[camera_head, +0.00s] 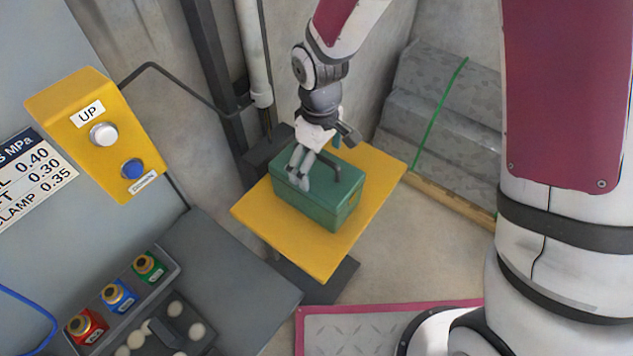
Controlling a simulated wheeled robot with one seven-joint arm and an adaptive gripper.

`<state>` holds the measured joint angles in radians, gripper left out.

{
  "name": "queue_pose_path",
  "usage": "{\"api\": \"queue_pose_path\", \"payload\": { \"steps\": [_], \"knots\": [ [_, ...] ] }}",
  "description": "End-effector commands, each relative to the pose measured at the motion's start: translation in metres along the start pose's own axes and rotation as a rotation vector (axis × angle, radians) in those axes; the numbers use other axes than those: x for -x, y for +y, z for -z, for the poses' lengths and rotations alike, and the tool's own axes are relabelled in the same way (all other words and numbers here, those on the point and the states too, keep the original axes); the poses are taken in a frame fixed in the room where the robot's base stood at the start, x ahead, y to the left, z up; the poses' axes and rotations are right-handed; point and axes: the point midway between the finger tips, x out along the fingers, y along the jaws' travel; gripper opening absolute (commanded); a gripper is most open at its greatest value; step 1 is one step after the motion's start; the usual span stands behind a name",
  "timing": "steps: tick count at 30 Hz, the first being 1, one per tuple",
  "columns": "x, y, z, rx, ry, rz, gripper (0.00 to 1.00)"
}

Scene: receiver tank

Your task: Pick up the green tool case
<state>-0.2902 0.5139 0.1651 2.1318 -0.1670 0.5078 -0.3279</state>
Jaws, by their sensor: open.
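The green tool case (331,212) sits upright on a yellow platform (378,172). Its dark handle stands up from the lid. My gripper (306,182) is open, pointing down over the left part of the lid, next to the handle. From this view I cannot tell whether the fingers touch the lid. My gripper and wrist hide part of the lid and part of the handle.
A yellow control box (100,135) with an UP button is at left. A dark post and white pipe (252,55) stand behind the platform. Strapped grey blocks (440,110) lie at right.

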Motion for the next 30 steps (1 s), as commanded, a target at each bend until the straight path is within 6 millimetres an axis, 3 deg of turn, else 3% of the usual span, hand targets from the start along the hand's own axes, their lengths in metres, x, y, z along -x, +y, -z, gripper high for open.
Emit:
{"api": "queue_pose_path", "payload": {
  "steps": [9,18,20,27,30],
  "knots": [
    [-0.040,-0.002,0.005,0.001,-0.002,0.001,1.00],
    [-0.045,-0.001,0.006,0.000,0.001,-0.001,1.00],
    [-0.045,-0.001,0.006,0.000,0.001,0.000,0.91],
    [-0.045,-0.001,0.006,0.000,0.000,0.000,0.37],
    [-0.044,-0.001,0.007,0.000,0.003,-0.002,0.34]
  ]
}}
